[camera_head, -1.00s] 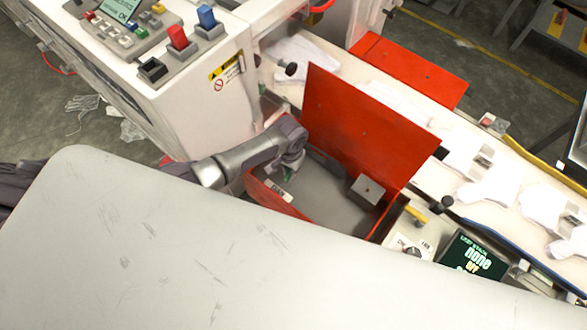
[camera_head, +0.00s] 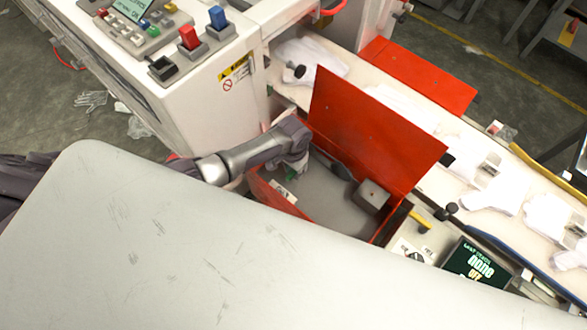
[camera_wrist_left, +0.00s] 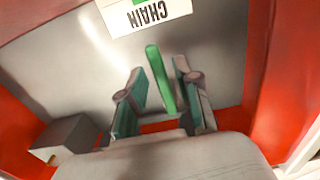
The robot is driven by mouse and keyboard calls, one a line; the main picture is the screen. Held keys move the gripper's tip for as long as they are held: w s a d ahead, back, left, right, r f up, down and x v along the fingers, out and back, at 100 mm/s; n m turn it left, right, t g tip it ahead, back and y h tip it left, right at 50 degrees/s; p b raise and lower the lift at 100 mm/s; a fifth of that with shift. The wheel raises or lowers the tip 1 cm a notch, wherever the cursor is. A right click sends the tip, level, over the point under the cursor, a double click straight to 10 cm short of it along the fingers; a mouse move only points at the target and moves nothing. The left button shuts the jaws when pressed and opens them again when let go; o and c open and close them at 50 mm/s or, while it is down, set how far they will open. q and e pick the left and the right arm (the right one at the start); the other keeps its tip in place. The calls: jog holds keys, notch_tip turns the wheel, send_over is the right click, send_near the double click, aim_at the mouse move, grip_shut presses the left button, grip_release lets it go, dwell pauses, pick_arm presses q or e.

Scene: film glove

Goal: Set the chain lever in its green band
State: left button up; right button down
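A green, round-ended bar (camera_wrist_left: 160,78), apparently the chain lever, stands slightly tilted in the left wrist view. It lies between the two fingers of my left gripper (camera_wrist_left: 158,76), nearer the right finger. Gaps show on both sides, so the gripper is open around it. A white CHAIN label (camera_wrist_left: 148,15) appears upside down beyond the bar, with a small green patch (camera_wrist_left: 139,2) at the picture's top edge, perhaps part of the band. In the head view, my left gripper (camera_head: 291,172) reaches into the open red box, near the label (camera_head: 283,192); the lever is hidden there. My right gripper is out of view.
The red lid (camera_head: 370,130) stands open behind the box. A grey block (camera_head: 373,195) sits inside at the right. A control panel with a dark screen (camera_head: 478,265) is to the right. My large pale body part covers the front.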

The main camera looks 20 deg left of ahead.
aim_at(294, 173)
pick_arm(q)
jog(key=shift+r, duration=0.1)
notch_tip(294, 173, up, 12)
dwell(0.7)
jog(key=shift+d, duration=0.1)
dwell(0.3)
